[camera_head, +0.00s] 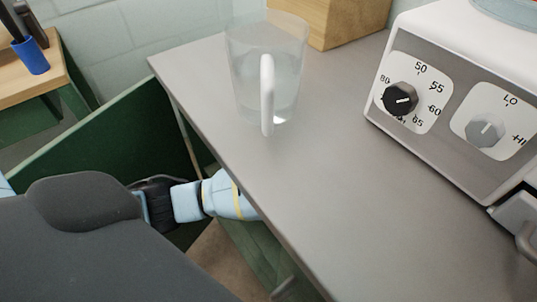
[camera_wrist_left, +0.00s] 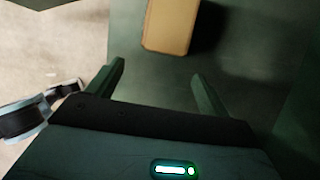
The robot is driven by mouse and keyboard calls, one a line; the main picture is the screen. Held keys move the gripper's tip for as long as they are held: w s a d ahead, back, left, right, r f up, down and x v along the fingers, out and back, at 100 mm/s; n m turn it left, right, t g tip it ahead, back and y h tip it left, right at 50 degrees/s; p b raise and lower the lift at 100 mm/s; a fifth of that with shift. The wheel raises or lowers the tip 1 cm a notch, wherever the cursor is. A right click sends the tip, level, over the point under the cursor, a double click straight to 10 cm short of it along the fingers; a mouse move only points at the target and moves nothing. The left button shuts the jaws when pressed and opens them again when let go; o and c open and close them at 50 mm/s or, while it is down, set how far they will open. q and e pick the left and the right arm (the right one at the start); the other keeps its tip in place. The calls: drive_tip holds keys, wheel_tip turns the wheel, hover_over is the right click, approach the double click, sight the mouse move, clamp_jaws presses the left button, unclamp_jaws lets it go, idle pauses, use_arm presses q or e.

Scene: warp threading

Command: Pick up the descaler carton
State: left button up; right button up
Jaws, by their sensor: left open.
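A tan, box-shaped thing (camera_wrist_left: 168,27), which looks like the descaler carton, is at the top of the left wrist view. It is cut off by the upper edge and no label can be read. It lies on or against a dark green surface. My left gripper (camera_wrist_left: 158,85) is open and empty, with one finger on each side below the box. The box is beyond the fingertips and apart from them. In the head view my left arm reaches down beside the counter, and its gripper is hidden there. The carton does not show in the head view. My right gripper is not in view.
A grey counter (camera_head: 330,190) fills the right of the head view. It bears a clear jug (camera_head: 245,75), a wooden block (camera_head: 340,20) and a white appliance with dials (camera_head: 455,70). Green panels (camera_head: 120,130) stand below left. A blue cup (camera_head: 32,58) is on a wooden stand.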

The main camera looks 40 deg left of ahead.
use_arm(q)
drive_tip(key=w+a, duration=0.1)
drive_tip(key=a, duration=0.1)
drive_tip(key=a+b, duration=0.1)
drive_tip(key=a, duration=0.1)
drive_tip(key=w+a, duration=0.1)
drive_tip(key=a, duration=0.1)
drive_tip(key=shift+w+a, duration=0.1)
drive_tip(key=shift+w, duration=0.2)
drive_tip(key=shift+b+x, duration=1.05)
drive_tip(key=shift+x, duration=1.55)
drive_tip(key=shift+r, duration=0.1)
drive_tip(key=c, duration=1.3)
drive_tip(key=shift+o, duration=0.2)
drive_tip(key=shift+r, duration=0.2)
